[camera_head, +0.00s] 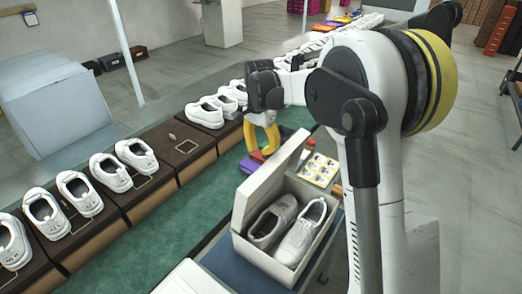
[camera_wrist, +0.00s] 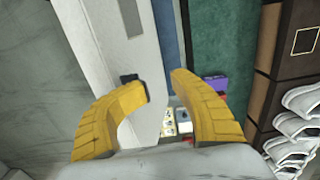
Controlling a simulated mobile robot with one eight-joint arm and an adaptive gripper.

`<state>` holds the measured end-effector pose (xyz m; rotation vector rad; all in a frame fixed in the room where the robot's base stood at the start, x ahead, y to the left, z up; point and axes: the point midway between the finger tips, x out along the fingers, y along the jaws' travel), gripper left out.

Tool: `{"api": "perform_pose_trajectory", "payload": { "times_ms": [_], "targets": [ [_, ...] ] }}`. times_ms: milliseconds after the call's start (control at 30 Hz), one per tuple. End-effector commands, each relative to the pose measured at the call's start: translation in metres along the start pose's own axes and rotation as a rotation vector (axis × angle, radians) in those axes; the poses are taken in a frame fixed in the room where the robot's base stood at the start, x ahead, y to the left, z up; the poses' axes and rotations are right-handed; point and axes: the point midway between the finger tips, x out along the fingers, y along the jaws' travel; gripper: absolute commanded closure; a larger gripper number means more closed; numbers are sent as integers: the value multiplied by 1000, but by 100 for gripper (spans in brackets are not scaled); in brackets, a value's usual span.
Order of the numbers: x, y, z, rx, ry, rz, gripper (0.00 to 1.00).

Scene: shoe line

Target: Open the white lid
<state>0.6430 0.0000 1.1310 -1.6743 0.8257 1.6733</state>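The white lid (camera_head: 267,184) belongs to a white shoe box (camera_head: 275,263) in the head view. It stands raised along the box's left side, and the box mouth is uncovered. A pair of white shoes (camera_head: 303,233) lies inside. My gripper (camera_head: 263,153) with yellow fingers is beyond the lid, above the far part of the work area, and appears apart from it. In the wrist view my gripper (camera_wrist: 160,84) has its fingers spread with nothing held between them.
A tray of small cards (camera_head: 320,170) and a purple box (camera_head: 250,165) lie beyond the shoe box. A green belt (camera_head: 150,255) runs along the left. Brown boxes (camera_head: 150,197) with several white shoes line its far side.

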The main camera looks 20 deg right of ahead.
Motion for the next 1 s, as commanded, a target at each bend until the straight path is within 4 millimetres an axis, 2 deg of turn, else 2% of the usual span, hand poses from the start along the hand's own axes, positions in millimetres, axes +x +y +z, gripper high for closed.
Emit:
{"api": "perform_pose_trajectory", "payload": {
  "times_ms": [1000],
  "targets": [
    [-18, -77, 0, -1, 0, -1, 72]
  ]
}}
